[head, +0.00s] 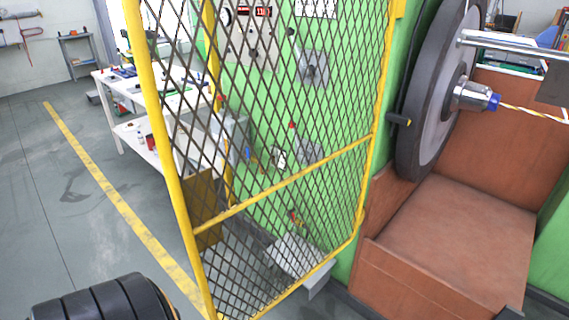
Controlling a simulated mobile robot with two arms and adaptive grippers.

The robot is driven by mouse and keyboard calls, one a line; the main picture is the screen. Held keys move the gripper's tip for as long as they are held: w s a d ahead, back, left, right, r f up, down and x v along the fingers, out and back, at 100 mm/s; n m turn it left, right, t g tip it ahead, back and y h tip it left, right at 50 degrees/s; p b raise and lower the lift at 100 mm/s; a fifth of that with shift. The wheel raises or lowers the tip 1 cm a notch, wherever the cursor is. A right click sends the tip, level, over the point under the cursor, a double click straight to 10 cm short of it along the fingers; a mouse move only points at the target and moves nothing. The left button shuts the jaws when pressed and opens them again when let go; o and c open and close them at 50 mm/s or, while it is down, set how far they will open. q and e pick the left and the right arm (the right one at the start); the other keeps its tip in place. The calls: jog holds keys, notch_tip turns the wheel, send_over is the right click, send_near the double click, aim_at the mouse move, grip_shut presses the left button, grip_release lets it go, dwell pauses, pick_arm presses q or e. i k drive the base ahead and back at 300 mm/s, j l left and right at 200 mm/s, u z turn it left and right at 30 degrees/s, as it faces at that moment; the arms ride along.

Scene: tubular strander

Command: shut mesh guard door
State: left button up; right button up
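The mesh guard door (285,178) has a yellow tube frame with dark diamond mesh and fills the middle of the head view. Its right edge runs alongside the green machine wall, and its left upright stands nearer to me, over the floor. The door appears swung out at an angle; a second yellow post (212,60) shows behind the mesh. The top of the door is cut off by the frame. Neither of my grippers is in view. A dark ribbed part at the bottom left looks like a piece of my own arm.
A large grey wheel (435,90) and a brown metal trough (455,235) stand right of the door. A black handle (398,120) juts out beside the door's right edge. A white workbench (130,95) stands behind at left. Grey floor with a yellow line (115,195) is clear at left.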

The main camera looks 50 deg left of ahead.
aim_at(194, 197)
jog(key=j+z, duration=0.1)
jog(key=j, duration=0.45)
jog(key=k+j, duration=0.1)
jog(key=j, duration=0.45)
jog(key=k+j+z, duration=0.15)
jog(key=j, duration=0.95)
jog(key=k+j+z, duration=0.15)
jog(key=j, duration=0.4)
